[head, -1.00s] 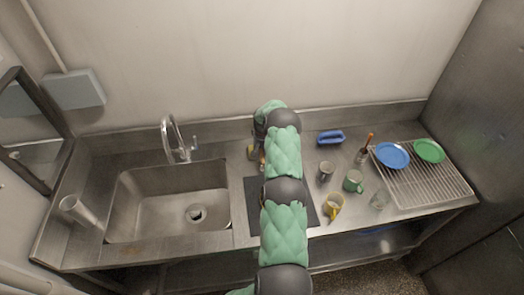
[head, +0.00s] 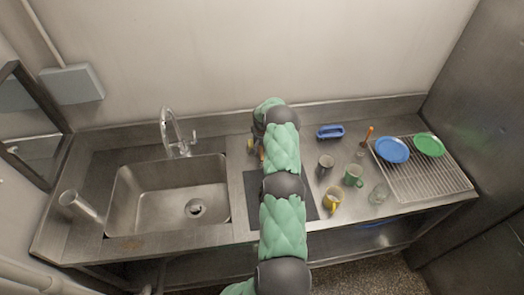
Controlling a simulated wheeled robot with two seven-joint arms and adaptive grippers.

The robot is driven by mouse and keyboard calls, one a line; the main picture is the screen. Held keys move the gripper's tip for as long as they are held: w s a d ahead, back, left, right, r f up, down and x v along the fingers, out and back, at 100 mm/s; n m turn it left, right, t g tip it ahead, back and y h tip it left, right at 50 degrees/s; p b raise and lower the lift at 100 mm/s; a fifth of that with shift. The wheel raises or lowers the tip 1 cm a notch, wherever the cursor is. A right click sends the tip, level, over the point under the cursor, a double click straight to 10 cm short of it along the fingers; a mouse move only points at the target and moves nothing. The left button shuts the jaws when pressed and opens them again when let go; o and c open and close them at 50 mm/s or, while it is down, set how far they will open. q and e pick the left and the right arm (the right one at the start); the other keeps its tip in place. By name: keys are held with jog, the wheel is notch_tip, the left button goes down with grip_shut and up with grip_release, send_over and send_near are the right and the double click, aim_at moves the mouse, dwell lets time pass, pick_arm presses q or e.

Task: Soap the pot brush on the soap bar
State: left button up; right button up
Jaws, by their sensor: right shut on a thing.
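My right arm reaches from the bottom middle to the back of the counter. My right gripper (head: 259,152) is mostly hidden behind its own arm. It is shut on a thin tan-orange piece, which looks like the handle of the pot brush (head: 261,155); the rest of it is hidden. A small yellowish thing (head: 251,147) shows just left of the gripper, too small to identify. I cannot make out the soap bar for sure, nor whether the brush touches it. My left gripper is not in view.
The sink (head: 170,195) with its tap (head: 172,135) is at left. A dark mat (head: 252,190) lies under my arm. At right are a blue-handled brush (head: 330,132), an orange-handled tool (head: 369,134), several cups, a drying rack (head: 425,180), a blue plate (head: 392,149) and a green plate (head: 429,145).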

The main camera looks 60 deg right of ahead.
aim_at(262, 149)
jog(key=shift+f+b, duration=0.6)
dwell(0.7)
dwell(0.5)
jog(key=shift+r+p, duration=0.95)
jog(key=shift+r, duration=2.55)
